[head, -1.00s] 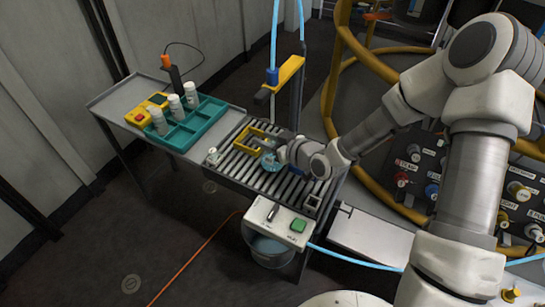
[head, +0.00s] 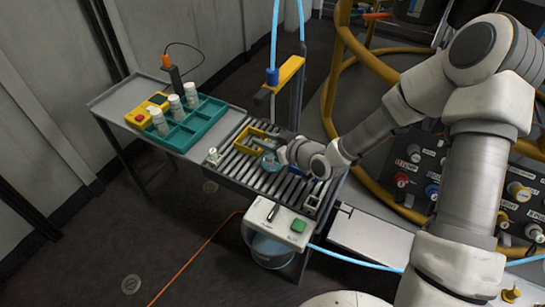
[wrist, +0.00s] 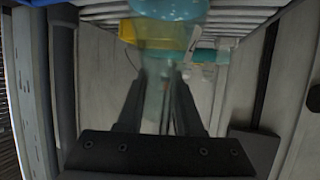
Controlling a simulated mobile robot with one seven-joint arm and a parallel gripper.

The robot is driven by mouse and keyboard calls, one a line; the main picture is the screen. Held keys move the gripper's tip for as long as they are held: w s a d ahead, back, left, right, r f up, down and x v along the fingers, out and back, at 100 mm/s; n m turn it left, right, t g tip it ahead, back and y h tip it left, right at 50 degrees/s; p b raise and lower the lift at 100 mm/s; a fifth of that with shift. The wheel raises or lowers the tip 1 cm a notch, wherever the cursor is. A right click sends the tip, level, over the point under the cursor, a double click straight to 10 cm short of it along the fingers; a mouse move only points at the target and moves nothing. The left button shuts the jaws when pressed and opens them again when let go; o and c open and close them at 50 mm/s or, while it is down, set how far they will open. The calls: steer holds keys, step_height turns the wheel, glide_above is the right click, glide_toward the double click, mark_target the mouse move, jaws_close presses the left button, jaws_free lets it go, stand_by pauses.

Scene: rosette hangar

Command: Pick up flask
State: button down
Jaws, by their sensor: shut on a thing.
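The flask is see-through with teal in it. Its round teal body (head: 270,161) shows in the head view over the roller table, just left of my gripper (head: 279,150). In the wrist view the flask (wrist: 156,95) is blurred, with a pale part between the two dark fingers and a teal part at the top edge. My gripper (wrist: 160,98) is shut on it. My wrist hides part of the flask in the head view. I cannot tell whether its base touches the rollers.
A yellow frame (head: 246,138) is close by on the rollers (head: 237,163). A small pale bottle (head: 213,155) stands at their left edge. Beyond is a teal tray (head: 180,138) with white bottles. A post with a yellow arm (head: 283,76) rises behind. A control box (head: 281,222) is in front.

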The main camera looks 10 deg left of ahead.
steer(key=shift+r, duration=0.15)
steer(key=shift+s+d+r+p, duration=1)
steer(key=shift+d+r+p, duration=4.45)
steer(key=shift+r, duration=1.65)
steer(key=s+a+p, duration=0.2)
steer(key=s+p, duration=0.1)
steer(key=s, duration=0.4)
steer(key=shift+s+r+p, duration=0.2)
steer(key=shift+p, duration=0.1)
steer(key=p, duration=0.2)
steer(key=shift+s+a+p, duration=0.2)
steer(key=shift+s+p, duration=0.1)
steer(key=shift+s+a+p, duration=0.1)
steer(key=shift+s+p, duration=0.25)
steer(key=shift+p, duration=0.65)
